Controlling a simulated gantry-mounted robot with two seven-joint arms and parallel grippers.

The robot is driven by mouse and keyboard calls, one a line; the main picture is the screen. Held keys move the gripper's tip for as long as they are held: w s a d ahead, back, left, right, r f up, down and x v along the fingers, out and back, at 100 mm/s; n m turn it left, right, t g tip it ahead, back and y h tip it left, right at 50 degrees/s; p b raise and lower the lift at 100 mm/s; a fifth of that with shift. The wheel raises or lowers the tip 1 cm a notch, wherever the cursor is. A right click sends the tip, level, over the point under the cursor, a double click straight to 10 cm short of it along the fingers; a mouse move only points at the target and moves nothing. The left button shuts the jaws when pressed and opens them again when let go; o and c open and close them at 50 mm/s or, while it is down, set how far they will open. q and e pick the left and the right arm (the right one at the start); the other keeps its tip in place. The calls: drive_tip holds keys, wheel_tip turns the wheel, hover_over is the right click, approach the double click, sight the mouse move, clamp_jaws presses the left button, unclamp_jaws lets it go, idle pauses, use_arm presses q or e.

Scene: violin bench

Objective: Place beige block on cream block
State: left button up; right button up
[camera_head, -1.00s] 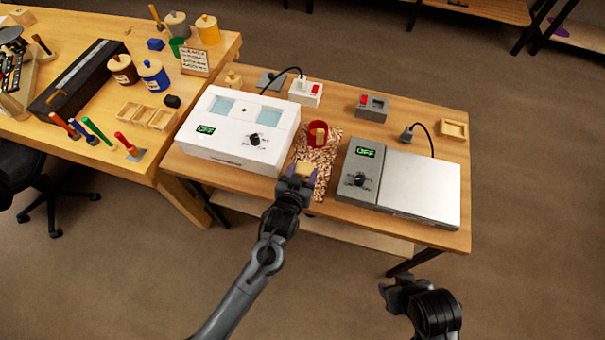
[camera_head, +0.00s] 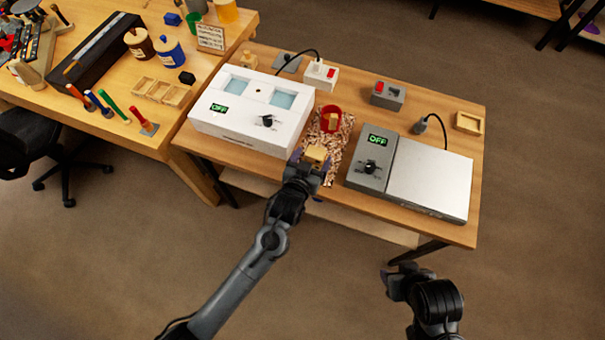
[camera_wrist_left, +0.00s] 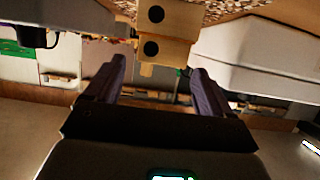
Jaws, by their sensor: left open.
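A pale tan block (camera_head: 316,153) stands at the front of the wood-chip mat, right at my left gripper (camera_head: 312,163). In the left wrist view it shows as a pale block with two dark round holes (camera_wrist_left: 165,30), with a narrower pale piece below it. I cannot tell whether these are the beige and cream blocks together or one piece. My left gripper's purple fingers (camera_wrist_left: 158,75) are apart, one on each side of the lower piece, with gaps visible. My right gripper (camera_head: 391,282) hangs off the table's front; its jaws are unclear.
A white device (camera_head: 235,135) stands left of the mat (camera_head: 338,150), and a grey device with a silver plate (camera_head: 430,185) right. A red cup (camera_head: 331,119) stands behind the block.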

use_arm(q)
drive_tip(key=p+v, duration=0.2)
drive_tip(key=v, duration=0.8)
drive_tip(key=s+a+f+n+g+y, duration=0.1)
drive_tip(key=s+a+g, duration=0.8)
drive_tip(key=s+a, duration=0.9)
drive_tip(key=s+f+y, duration=0.1)
drive_tip(key=s+y, duration=0.1)
drive_tip(key=shift+s+a+f+g+y, duration=0.15)
drive_tip(key=shift+s+a+g+y, duration=0.1)
drive_tip(key=shift+a+g+y, duration=0.15)
